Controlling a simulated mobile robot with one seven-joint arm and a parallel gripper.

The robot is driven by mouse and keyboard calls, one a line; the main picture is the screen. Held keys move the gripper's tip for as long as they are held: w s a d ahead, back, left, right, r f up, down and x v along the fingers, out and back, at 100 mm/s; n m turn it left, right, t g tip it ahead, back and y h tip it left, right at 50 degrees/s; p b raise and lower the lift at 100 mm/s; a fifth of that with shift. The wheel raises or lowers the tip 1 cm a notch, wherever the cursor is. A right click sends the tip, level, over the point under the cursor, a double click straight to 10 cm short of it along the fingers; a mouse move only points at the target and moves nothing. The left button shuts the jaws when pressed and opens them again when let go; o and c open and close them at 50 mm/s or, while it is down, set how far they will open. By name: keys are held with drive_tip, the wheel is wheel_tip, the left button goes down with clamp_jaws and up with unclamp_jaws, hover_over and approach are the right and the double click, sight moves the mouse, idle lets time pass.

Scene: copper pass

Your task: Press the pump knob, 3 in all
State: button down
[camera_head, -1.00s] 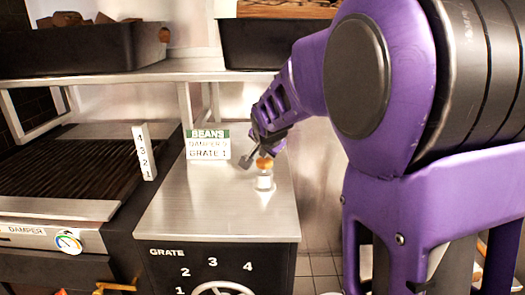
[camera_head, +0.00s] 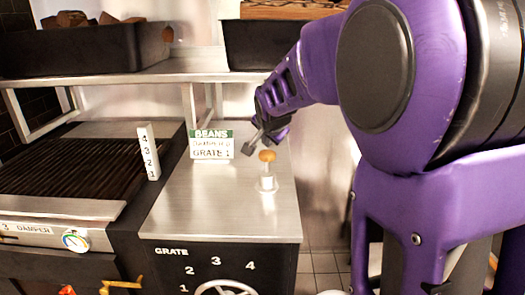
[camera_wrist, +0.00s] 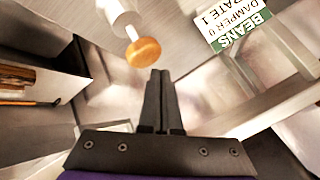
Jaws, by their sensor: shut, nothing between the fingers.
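The pump knob (camera_head: 267,156) is a round orange-brown cap on a thin stem above a short pale cylinder (camera_head: 267,182), upright on the steel counter. In the wrist view the knob (camera_wrist: 143,52) and its white stem show just ahead of the fingertips, slightly to the left. My gripper (camera_head: 251,147) is shut and empty. In the head view its tips are at the upper left of the knob, and it appears apart from the knob. The closed black fingers (camera_wrist: 160,75) show in the wrist view.
A green and white card (camera_head: 211,144) reading BEANS, DAMPER, GRATE 1 stands on the counter (camera_head: 195,205). A grill (camera_head: 70,170) with a numbered white post (camera_head: 148,152) is at left. Black bins (camera_head: 80,48) sit on the shelf above. A grate wheel (camera_head: 225,289) is on the front.

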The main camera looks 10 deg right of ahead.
sight(268, 154)
drive_tip(key=shift+r+p, duration=1.45)
drive_tip(key=shift+r, duration=1.1)
drive_tip(key=shift+w+d, duration=0.1)
drive_tip(key=shift+d, duration=0.15)
idle(0.5)
